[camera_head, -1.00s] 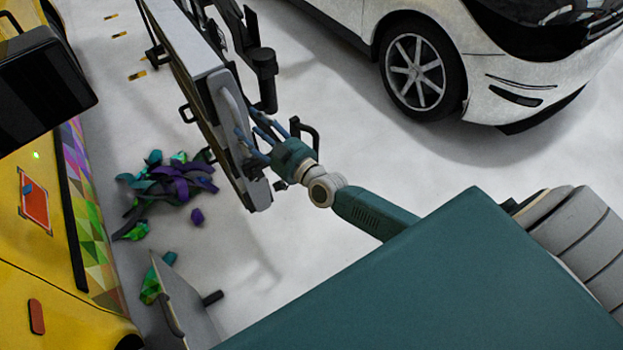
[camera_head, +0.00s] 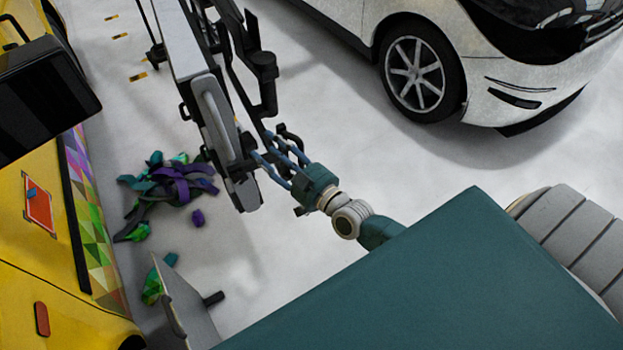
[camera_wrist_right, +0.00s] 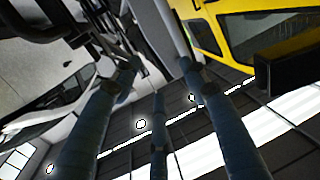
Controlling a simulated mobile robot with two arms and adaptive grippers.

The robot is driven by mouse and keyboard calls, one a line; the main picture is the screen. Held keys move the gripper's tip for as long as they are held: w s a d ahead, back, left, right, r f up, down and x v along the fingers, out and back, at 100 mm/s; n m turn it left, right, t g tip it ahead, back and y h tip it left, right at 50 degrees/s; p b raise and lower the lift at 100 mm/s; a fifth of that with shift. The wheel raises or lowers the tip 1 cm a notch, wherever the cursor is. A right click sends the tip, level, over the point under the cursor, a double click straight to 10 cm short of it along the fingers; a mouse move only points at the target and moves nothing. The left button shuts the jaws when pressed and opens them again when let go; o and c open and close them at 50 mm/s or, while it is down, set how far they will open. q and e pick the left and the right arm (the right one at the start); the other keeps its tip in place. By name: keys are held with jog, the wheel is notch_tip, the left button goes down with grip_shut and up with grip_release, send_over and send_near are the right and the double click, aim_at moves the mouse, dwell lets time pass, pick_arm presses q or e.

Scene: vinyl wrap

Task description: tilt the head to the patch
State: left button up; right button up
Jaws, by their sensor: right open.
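The head (camera_head: 190,75) is a long grey and black panel with a pale handle on its near end. It hangs tilted from a dark jointed stand at the top of the head view. The patch (camera_head: 40,213) is an orange-red square with a dark outline and a small blue mark, on the yellow vehicle at left. My right gripper (camera_head: 266,164) is open, with slim blue fingers beside the head's right side, near a dark grip. Whether they touch it, I cannot tell. In the right wrist view the fingers (camera_wrist_right: 150,100) are spread. My left gripper is out of view.
The yellow vehicle (camera_head: 20,270) fills the left edge, with a black box (camera_head: 45,95) above it. Crumpled green and purple vinyl scraps (camera_head: 175,188) lie on the floor. A grey panel (camera_head: 185,305) stands near the front. A white car (camera_head: 480,60) is at upper right.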

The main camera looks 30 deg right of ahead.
jog(key=w+d+x, duration=0.1)
jog(key=d+x, duration=0.1)
jog(key=x, duration=0.9)
jog(key=v, duration=1.2)
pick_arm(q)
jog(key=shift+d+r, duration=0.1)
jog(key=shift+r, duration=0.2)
pick_arm(e)
jog(key=s+d+f+g+h, duration=0.1)
jog(key=s+f+g, duration=0.2)
jog(key=f, duration=1)
jog(key=s+d+f+m+g+h, duration=0.1)
jog(key=s+f, duration=0.6)
jog(key=f, duration=0.7)
jog(key=d+g, duration=0.1)
jog(key=g, duration=0.1)
jog(key=shift+s+f+g+h, duration=0.3)
jog(key=shift+s+f, duration=0.05)
jog(key=shift+o, duration=0.2)
jog(key=shift+a, duration=0.1)
